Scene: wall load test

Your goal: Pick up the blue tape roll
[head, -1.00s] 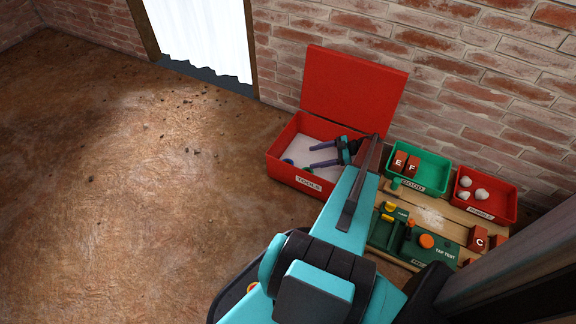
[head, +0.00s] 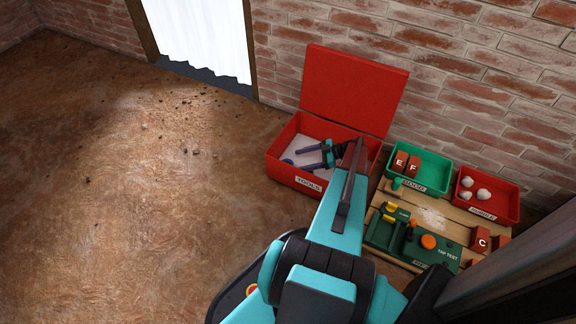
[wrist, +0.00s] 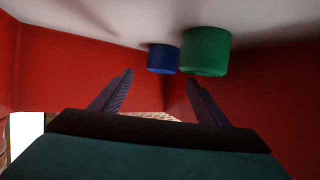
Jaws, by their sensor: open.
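The blue tape roll (wrist: 163,58) sits on the pale floor of the red TOOLS box, just left of a larger green roll (wrist: 206,52) in the wrist view. A small blue shape (head: 288,162) near the box's left side in the head view looks like the blue roll. My gripper (wrist: 160,85) is open and empty, its two dark purple fingers pointing toward the blue roll, which appears between and beyond the tips. In the head view my gripper (head: 301,160) is inside the box opening. The green roll is not clear there.
The red TOOLS box (head: 292,177) has its lid (head: 352,92) raised against the brick wall. Its red walls surround my fingers closely. A green bin (head: 432,165) and a red bin (head: 508,200) stand to the right. The floor at left is open.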

